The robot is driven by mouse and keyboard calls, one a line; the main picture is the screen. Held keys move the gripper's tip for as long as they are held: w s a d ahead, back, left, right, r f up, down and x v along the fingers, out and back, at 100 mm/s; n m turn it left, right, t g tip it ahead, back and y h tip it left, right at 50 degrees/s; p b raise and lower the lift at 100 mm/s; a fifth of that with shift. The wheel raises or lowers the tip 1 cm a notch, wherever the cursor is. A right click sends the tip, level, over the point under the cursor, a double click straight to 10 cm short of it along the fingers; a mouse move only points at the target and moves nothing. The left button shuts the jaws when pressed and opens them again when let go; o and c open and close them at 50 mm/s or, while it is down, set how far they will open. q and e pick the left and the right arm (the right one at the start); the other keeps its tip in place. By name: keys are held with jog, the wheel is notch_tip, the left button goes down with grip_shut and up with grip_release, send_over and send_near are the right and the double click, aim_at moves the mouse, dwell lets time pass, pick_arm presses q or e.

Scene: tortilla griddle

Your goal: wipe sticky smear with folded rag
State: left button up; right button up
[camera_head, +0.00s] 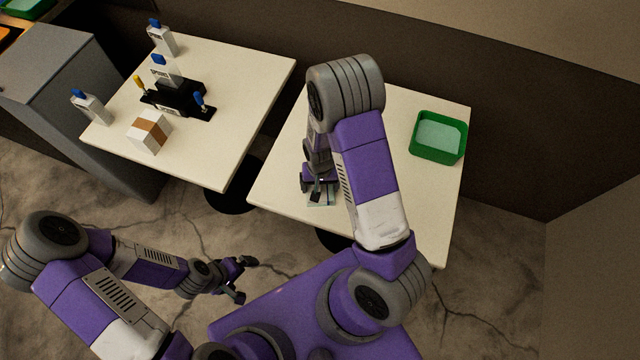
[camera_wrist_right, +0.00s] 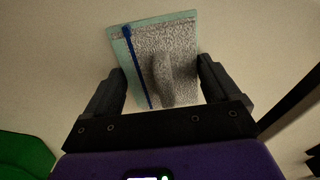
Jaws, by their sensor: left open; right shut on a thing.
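The folded rag (camera_wrist_right: 185,45) lies flat on the right table, grey and textured with a pale teal border, a blue stripe and a raised ridge in its middle. In the head view the rag (camera_head: 322,200) shows only in part, near the table's front edge. My right gripper (camera_wrist_right: 160,82) is over the rag, its two dark fingers on either side of the ridge, shut on the rag. My left gripper (camera_head: 246,279) is open and empty, off the tables over the floor. I see no sticky smear; the rag or my right arm may hide it.
A green tray (camera_head: 437,156) with a pale inside stands at the right of the right table (camera_head: 408,195). The left table (camera_head: 240,75) holds several bottles, a black holder (camera_head: 178,100) and a white-and-brown box (camera_head: 149,132). A gap separates the tables.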

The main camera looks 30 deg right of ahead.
jog(key=shift+w+a+f, duration=0.1)
jog(key=shift+w+a, duration=0.45)
jog(key=shift+s+d, duration=0.5)
jog(key=shift+s, duration=0.05)
jog(key=shift+w+a, duration=0.95)
jog(key=shift+w, duration=0.2)
